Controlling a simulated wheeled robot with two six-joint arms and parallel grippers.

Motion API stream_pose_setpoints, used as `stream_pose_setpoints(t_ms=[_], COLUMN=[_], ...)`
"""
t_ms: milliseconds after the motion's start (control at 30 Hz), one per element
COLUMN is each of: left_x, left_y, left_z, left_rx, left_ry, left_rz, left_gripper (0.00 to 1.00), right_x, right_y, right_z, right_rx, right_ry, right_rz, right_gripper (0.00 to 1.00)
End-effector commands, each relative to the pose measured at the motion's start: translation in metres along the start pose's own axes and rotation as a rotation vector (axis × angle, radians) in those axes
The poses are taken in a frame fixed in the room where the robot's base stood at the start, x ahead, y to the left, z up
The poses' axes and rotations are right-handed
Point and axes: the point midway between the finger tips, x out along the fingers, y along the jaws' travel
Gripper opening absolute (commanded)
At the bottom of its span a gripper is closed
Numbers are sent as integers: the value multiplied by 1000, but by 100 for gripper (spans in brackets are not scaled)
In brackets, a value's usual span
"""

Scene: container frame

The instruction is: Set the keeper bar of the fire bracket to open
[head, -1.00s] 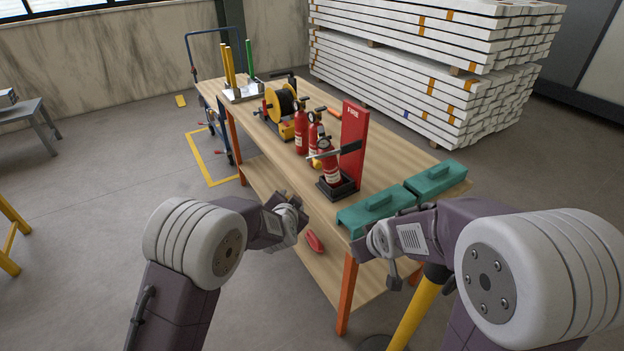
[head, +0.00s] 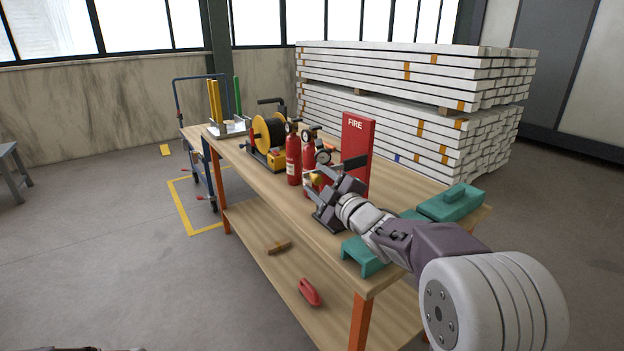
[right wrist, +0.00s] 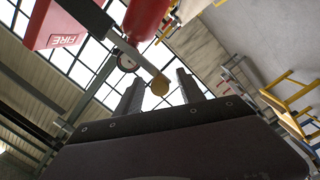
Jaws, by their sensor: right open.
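The fire bracket (head: 357,136) is a red upright board marked FIRE on the table; my right arm hides most of its dark base. Its keeper bar (head: 352,163) runs out from the board across the front of the red extinguisher (right wrist: 147,15). My right gripper (head: 318,181) is open at the bar's free end. In the wrist view its fingers stand on either side of the knob, apparently not closed on it. My left gripper is out of view.
Teal cases (head: 452,203) lie at the table's right end, partly under my right forearm. A red object (head: 309,292) lies on the lower shelf.

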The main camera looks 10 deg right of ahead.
Motion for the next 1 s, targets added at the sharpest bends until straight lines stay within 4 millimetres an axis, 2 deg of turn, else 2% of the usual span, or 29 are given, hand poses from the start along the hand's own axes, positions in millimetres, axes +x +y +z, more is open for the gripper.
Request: stream_pose_setpoints(t_ms=[100, 200, 467, 500, 633, 667, 1000], left_x=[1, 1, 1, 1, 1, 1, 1], left_y=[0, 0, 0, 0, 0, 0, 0], left_z=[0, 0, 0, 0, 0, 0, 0], left_rx=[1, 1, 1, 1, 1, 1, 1], left_ry=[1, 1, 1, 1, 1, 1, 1], left_rz=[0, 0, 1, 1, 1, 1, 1], left_gripper=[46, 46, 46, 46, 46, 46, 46], right_x=[19, 27, 30, 30, 30, 30, 30], right_y=[-1, -1, 0, 0, 0, 0, -2], right_z=[0, 0, 0, 0, 0, 0, 1], right_rx=[0, 1, 1, 1, 1, 1, 4], right_ry=[1, 0, -1, -1, -1, -1, -3], right_rz=[-1, 0, 0, 0, 0, -1, -3], right_gripper=[46, 46, 46, 40, 4, 0, 0])
